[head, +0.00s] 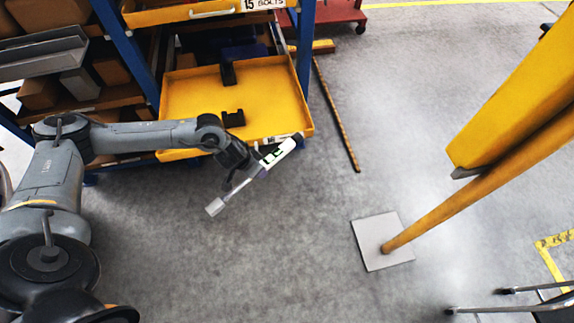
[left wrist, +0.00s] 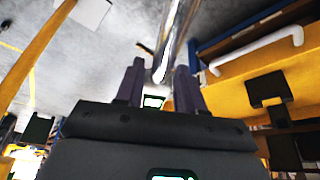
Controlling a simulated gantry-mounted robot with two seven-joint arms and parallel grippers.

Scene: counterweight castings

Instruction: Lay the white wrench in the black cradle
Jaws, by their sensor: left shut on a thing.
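The white wrench (head: 273,158) is in my left gripper (head: 250,172), held in the air in front of the yellow tray's front right corner. It slants from a pale block-like end at lower left to a dark end at upper right, with green and dark markings. In the left wrist view my left gripper (left wrist: 160,85) has its two dark fingers on either side of the wrench's shiny bar (left wrist: 178,35). The black cradle (head: 233,118) is two separate black blocks in the tray. Its blocks also show at right in the left wrist view (left wrist: 268,88). My right gripper is out of view.
The yellow tray (head: 290,95) has raised rims and sits on a blue-posted rack (head: 126,50) with boxes. A thin striped pole (head: 337,115) lies right of it. A yellow post on a grey plate (head: 366,245) stands at right. Floor between is clear.

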